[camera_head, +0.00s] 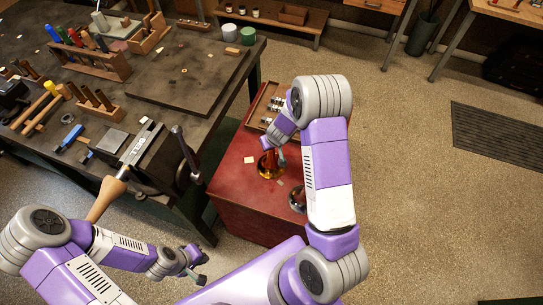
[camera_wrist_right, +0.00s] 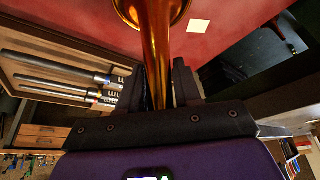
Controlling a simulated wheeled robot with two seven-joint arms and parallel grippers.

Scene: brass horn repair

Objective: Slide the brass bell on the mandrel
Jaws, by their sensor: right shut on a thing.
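The brass bell (camera_head: 267,168) stands on the red cabinet top (camera_head: 232,178) in the head view, partly hidden by my right arm. In the right wrist view the brass bell (camera_wrist_right: 155,35) runs from its flare at the top down between the fingers. My right gripper (camera_wrist_right: 165,85) is shut on its narrow stem. A tan tapered piece, seemingly the mandrel (camera_head: 106,196), sticks out from the vise (camera_head: 155,160) on the workbench edge, pointing toward me. My left gripper (camera_head: 196,264) is empty and open, low in front of the bench.
A wooden tray (camera_wrist_right: 50,75) with metal rods lies beside the brass bell. The workbench (camera_head: 185,80) carries tool racks, hammers and a dark board.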

